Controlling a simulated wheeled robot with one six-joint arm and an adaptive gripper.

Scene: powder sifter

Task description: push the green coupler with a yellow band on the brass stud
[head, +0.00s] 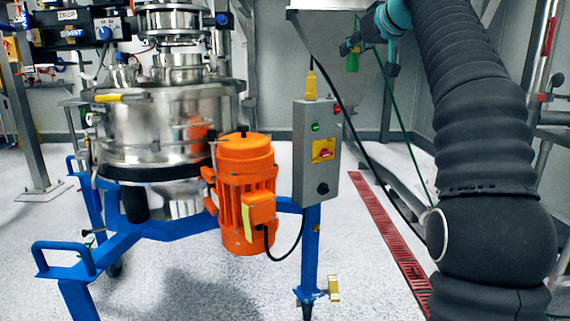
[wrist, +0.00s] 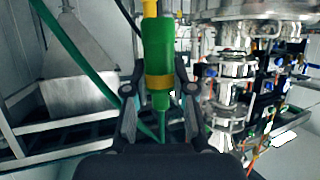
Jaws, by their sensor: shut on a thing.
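My gripper (head: 354,46) is up at the top centre-right of the head view, above and to the right of the grey control box. In the wrist view my gripper (wrist: 159,78) has its two fingers shut on the green coupler (wrist: 157,48). The coupler's yellow band (wrist: 159,83) sits between the fingers. The coupler also shows as a small green piece below my gripper in the head view (head: 352,62). A yellow part (wrist: 150,8) shows at the coupler's far end; I cannot tell whether they touch. I cannot make out the brass stud for certain.
A green hose (head: 402,125) hangs below my gripper. The grey control box (head: 310,150) has a yellow plug (head: 311,85) on top and a black cable. The orange motor (head: 245,190) and steel sifter (head: 150,125) stand left on a blue frame (head: 150,230).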

